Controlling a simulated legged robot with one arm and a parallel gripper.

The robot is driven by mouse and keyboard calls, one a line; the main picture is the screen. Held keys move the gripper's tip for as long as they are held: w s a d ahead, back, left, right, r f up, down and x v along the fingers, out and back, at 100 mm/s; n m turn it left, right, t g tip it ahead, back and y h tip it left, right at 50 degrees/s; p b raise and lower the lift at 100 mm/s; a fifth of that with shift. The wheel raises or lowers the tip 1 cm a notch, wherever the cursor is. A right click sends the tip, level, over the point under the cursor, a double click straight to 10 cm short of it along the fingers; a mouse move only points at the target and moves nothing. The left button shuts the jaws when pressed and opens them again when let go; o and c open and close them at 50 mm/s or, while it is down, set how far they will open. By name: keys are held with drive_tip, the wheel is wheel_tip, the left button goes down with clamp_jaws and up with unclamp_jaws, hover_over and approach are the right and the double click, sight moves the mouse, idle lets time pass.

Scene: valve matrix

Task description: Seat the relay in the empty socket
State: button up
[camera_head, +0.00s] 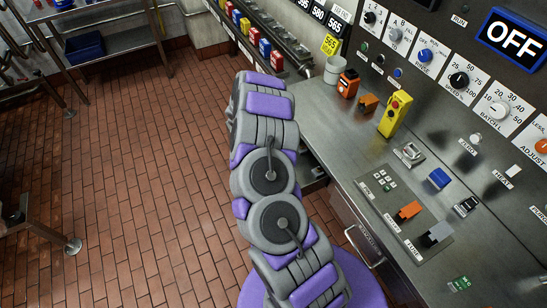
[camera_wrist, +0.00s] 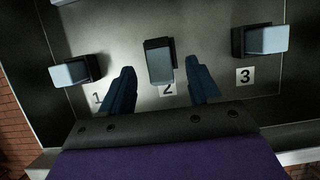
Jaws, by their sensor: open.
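In the wrist view my gripper (camera_wrist: 160,68) is open, its two dark fingers apart. A dark block with a pale face (camera_wrist: 160,66) shows between the fingertips above label 2, with no visible contact. Similar blocks stand by label 1 (camera_wrist: 70,73) and label 3 (camera_wrist: 267,40). I cannot tell which block is the relay. In the head view a pale square with small dark marks (camera_head: 385,180), which looks like an empty socket, is on a plate beside an orange block (camera_head: 408,211) and a grey block (camera_head: 438,235). My fingers are hidden there.
Loose on the bench are a blue block (camera_head: 439,178), a black part (camera_head: 466,206) and a grey part (camera_head: 408,153). A yellow button box (camera_head: 394,114) and a white cup (camera_head: 334,69) stand farther back. Several coloured blocks (camera_head: 253,36) line a rail.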

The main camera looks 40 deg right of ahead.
drive_tip(key=shift+x, duration=1.2)
drive_tip(key=shift+c, duration=0.3)
clamp_jaws()
